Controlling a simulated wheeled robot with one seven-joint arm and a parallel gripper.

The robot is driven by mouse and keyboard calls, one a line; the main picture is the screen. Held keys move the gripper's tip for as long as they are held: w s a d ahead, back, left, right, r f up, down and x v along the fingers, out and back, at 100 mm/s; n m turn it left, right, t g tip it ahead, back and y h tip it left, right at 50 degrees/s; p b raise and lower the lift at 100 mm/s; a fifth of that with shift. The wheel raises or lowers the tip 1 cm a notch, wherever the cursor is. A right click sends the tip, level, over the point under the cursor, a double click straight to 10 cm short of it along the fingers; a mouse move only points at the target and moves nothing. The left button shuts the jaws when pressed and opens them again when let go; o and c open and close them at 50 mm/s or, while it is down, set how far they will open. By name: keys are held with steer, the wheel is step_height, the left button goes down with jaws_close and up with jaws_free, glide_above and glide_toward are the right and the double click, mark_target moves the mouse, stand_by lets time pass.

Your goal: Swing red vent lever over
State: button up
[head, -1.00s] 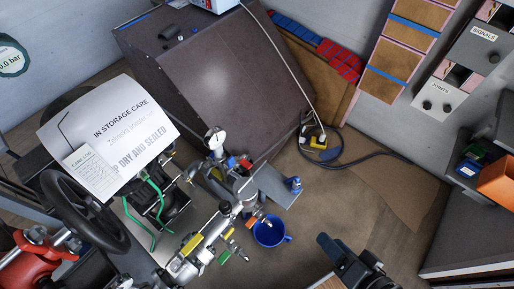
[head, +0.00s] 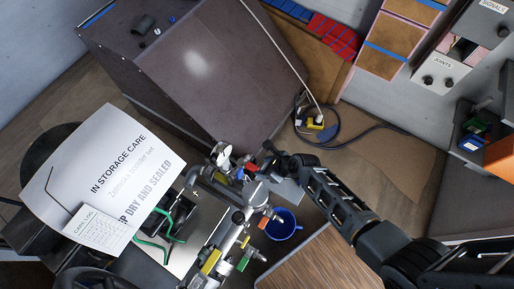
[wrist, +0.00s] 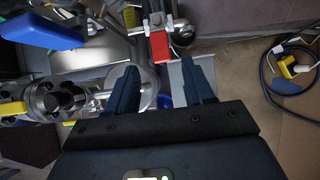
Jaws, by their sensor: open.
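The red vent lever (wrist: 159,46) shows in the wrist view as a short red handle on the metal pipework. It lies just beyond my open fingertips, roughly in line with the gap between them. In the head view a small red part (head: 249,164) shows on the pipework beside my gripper (head: 266,158), partly hidden by it. My gripper (wrist: 160,76) is open, with nothing seen between its fingers. I cannot tell whether a finger touches the lever.
A blue lever (wrist: 50,32) and a yellow handle (wrist: 12,108) are close on the left. A blue mug (head: 283,224) stands below the pipework. A paper sign (head: 105,180) covers the left side. A yellow plug with cable (head: 315,123) lies on the floor.

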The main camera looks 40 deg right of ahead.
mark_target(253, 168)
steer(key=b+x, duration=0.8)
steer(key=shift+w+f+b, duration=0.1)
steer(key=shift+f+b, duration=0.3)
steer(key=shift+r+p, duration=0.25)
steer(key=shift+p, duration=0.05)
steer(key=shift+w, duration=0.1)
steer(key=shift+f, duration=0.1)
steer(key=c, duration=0.8)
